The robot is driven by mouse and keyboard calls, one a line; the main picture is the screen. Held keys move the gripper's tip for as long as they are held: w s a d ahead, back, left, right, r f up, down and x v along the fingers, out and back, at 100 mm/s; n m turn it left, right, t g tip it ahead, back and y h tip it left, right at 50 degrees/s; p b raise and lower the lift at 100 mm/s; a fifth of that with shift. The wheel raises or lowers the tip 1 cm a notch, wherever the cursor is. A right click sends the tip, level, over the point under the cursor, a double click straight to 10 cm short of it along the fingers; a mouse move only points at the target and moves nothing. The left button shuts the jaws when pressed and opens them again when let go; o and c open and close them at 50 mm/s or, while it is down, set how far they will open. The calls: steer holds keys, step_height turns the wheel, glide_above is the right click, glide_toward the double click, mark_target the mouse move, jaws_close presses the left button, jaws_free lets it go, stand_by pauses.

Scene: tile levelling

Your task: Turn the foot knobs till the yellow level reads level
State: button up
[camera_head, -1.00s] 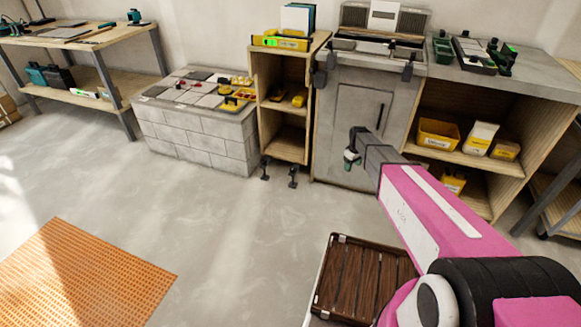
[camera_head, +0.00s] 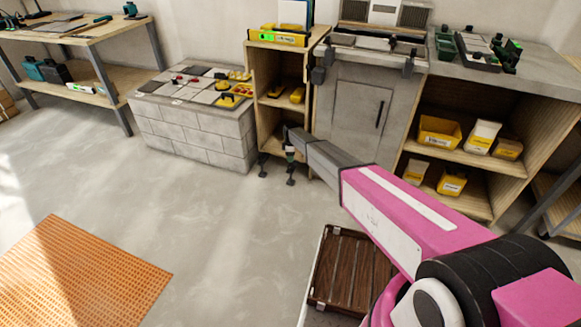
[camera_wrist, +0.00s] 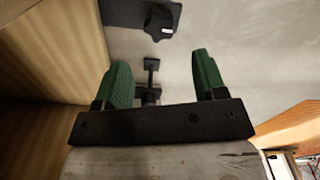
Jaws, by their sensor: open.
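The yellow level (camera_head: 277,38) lies on top of the narrow wooden cabinet (camera_head: 249,90), with a bright green window; its exact reading is too small to tell. Two dark feet show on the floor under the cabinet's front, a left foot (camera_head: 263,170) and a right foot (camera_head: 290,181). My gripper (camera_head: 290,154) is low in front of the cabinet, just above the right foot. In the wrist view, my gripper's green fingers (camera_wrist: 161,62) are apart. A thin dark foot (camera_wrist: 150,76) shows between them, with contact not visible. A black lobed knob (camera_wrist: 161,20) with a white mark is beyond the fingertips.
A block plinth (camera_head: 190,130) with tiles stands left of the cabinet. A grey door unit (camera_head: 350,130) and shelves with yellow bins (camera_head: 438,131) are to the right. An orange mat (camera_head: 75,270) lies at lower left. The floor between is clear.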

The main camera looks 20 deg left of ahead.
mark_target(291, 165)
step_height(291, 165, down, 8)
steer(key=shift+f, duration=0.25)
steer(key=shift+c, duration=0.4)
steer(key=c, duration=0.9)
